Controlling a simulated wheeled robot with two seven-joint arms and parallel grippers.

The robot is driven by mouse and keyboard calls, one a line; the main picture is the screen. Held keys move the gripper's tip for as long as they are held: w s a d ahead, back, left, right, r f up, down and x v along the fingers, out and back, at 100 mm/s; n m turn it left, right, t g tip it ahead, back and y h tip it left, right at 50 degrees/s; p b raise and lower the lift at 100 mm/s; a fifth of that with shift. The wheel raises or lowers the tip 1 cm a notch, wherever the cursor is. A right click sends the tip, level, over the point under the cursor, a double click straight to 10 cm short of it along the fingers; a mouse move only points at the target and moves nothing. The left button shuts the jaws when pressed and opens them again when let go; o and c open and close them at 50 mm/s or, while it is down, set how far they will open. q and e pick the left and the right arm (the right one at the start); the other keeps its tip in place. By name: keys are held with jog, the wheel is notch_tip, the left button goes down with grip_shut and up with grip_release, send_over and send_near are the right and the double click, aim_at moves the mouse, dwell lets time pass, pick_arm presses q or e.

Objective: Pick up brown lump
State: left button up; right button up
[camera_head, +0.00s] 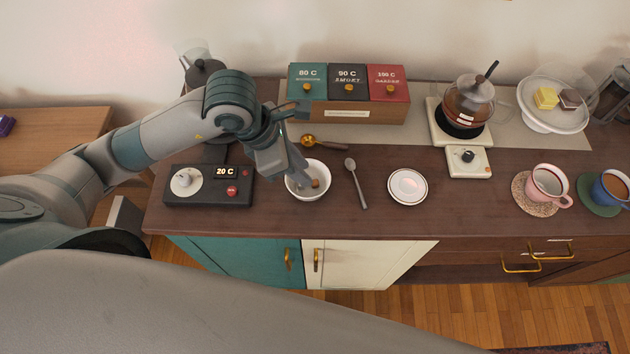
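A small brown lump (315,183) lies inside a white bowl (321,193) on the dark wooden counter. My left gripper (294,174) points down over the left and back part of the bowl. Its fingers are just left of the lump, and nothing is visibly held between them. The viewing angle does not show clearly how far apart the fingertips are, or whether they touch the bowl. The lump itself is not covered by the gripper. My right gripper is out of view.
A control box (208,186) reading 20 C is left of the bowl. A golden scoop (312,141) lies behind it, a spoon (356,183) to its right, then a saucer (407,187). Three labelled tea boxes (348,82) stand behind. A glass teapot (467,105) stands further right.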

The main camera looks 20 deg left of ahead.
aim_at(315, 183)
pick_arm(q)
jog(key=shift+d+f, duration=0.1)
jog(key=shift+f, duration=0.15)
jog(key=shift+p+x, duration=1.25)
jog(key=shift+x, duration=0.6)
jog(key=shift+w+d+f, duration=0.15)
jog(key=shift+w+f, duration=0.1)
jog(key=shift+f, duration=0.5)
jog(key=shift+s, duration=0.1)
grip_shut()
